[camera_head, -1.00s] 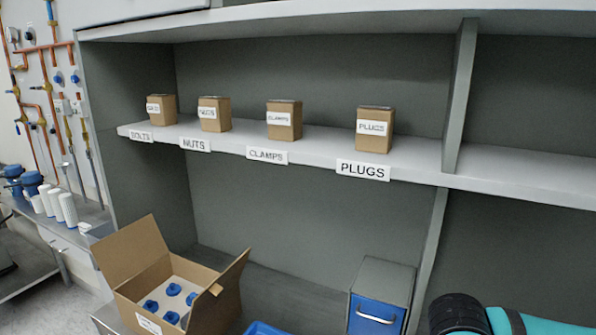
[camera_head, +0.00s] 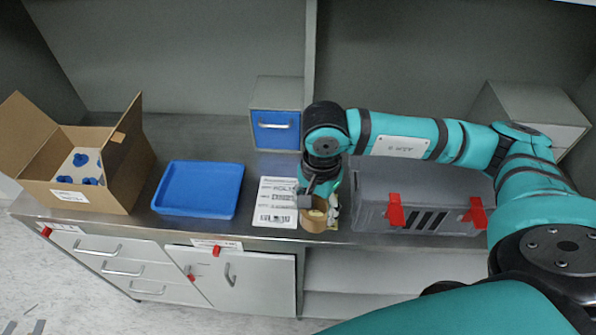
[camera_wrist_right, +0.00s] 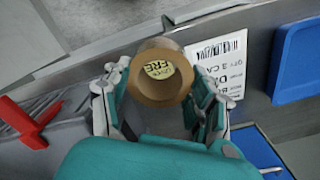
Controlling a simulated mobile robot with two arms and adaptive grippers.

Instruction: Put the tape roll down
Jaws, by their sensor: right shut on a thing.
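The tape roll (camera_head: 313,214) is a brown ring near the front edge of the steel counter. In the right wrist view the tape roll (camera_wrist_right: 157,85) sits between the fingers, with a yellow lettered label showing through its hole. My right gripper (camera_head: 318,196) points down and is shut on the roll. Its fingers (camera_wrist_right: 160,104) lie on both sides of the roll in the right wrist view. Whether the roll touches the counter I cannot tell. My left gripper is not in view.
A white printed sheet (camera_head: 276,202) lies left of the roll, then a blue tray (camera_head: 200,189) and an open cardboard box (camera_head: 88,196). A grey case with red latches (camera_head: 425,184) stands close on the right. A blue-fronted drawer unit (camera_head: 275,128) stands behind.

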